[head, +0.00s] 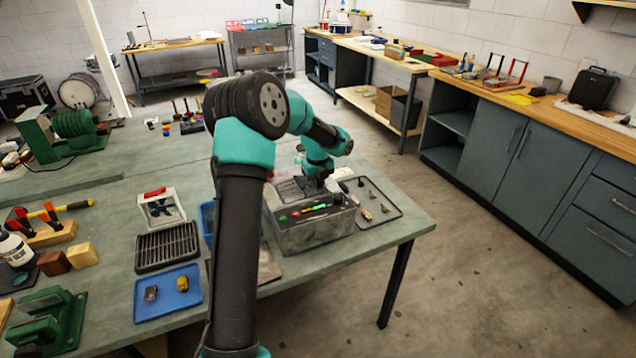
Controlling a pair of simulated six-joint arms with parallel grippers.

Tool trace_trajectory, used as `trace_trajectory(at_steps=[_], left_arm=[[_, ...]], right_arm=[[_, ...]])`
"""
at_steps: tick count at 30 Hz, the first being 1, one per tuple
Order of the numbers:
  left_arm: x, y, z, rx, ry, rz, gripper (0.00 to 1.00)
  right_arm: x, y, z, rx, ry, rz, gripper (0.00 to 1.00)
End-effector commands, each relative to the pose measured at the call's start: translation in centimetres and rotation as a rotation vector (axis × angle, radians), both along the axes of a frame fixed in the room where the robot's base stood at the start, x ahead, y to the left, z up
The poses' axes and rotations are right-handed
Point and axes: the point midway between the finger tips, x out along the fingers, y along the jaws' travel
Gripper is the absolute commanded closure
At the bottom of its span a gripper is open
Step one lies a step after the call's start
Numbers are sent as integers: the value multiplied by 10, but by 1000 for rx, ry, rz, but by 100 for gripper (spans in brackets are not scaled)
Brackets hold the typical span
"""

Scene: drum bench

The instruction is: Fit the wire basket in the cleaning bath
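The cleaning bath (318,237) is a grey metal box near the table's right end, with a dark panel and green and red lights along its near top edge. A dark mesh piece, which looks like the wire basket (289,190), shows at the bath's open top. I cannot tell whether it is seated or held above. My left gripper (318,182) points down over the bath at the right part of this mesh. Its fingers are small and dark, so their opening and any grip are unclear. My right gripper is not in view.
A grey tray (384,215) with small metal parts lies right of the bath. A black slotted rack (167,248), a blue tray (168,306) with two small parts and a white box frame (160,194) stand left of my arm. A blue container (207,217) is partly hidden.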

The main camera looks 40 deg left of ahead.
Motion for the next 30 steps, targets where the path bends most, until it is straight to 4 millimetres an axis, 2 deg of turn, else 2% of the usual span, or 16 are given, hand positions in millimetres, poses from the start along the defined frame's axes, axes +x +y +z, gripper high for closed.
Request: trace_trajectory(at_steps=[1, 5, 11, 14, 18, 30], left_arm=[[-8, -6, -44, -28, 54, -2, 90], [-8, -6, -44, -28, 54, -2, 78], [-8, -6, -34, -27, 49, -1, 78], [-9, -6, -21, -25, 45, 0, 77], [-9, -7, 3, -22, 38, -1, 68], [-10, -9, 86, -8, 13, -2, 68]], right_arm=[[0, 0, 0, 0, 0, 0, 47], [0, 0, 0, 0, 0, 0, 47], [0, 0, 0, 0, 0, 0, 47], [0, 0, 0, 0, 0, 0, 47], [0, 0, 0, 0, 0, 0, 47], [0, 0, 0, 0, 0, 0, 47]])
